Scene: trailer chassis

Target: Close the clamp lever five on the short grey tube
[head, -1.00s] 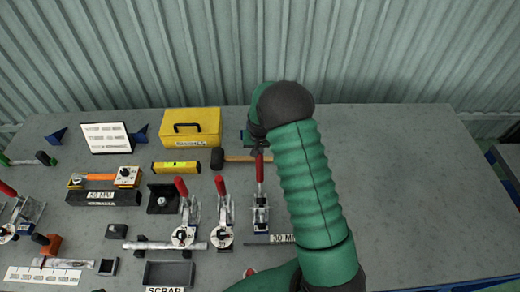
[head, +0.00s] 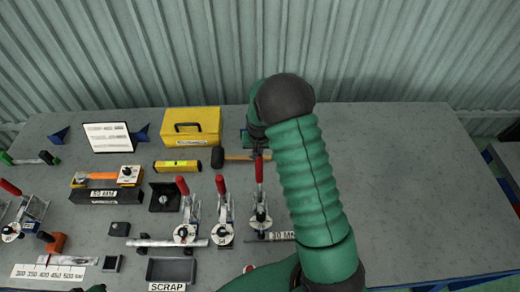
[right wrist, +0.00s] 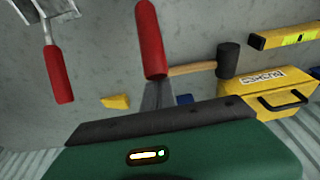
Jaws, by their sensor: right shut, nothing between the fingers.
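Three toggle clamps with red levers stand in a row in the head view. The rightmost clamp (head: 260,218) sits at the short grey tube (head: 276,236) by the 30 MM label; its number is not readable. Its red lever (head: 259,168) points up and away. My right gripper (head: 256,143) is at the lever's upper end, mostly hidden behind my own arm, and shut with nothing between its fingers. In the right wrist view a red lever (right wrist: 151,40) stands just beyond the gripper; contact cannot be told.
The middle clamp (head: 223,232) and left clamp (head: 186,232) stand close by. A hammer (head: 240,156), yellow level (head: 178,166) and yellow case (head: 191,126) lie behind. A scrap tray (head: 171,283) is in front. The table's right side (head: 410,190) is clear.

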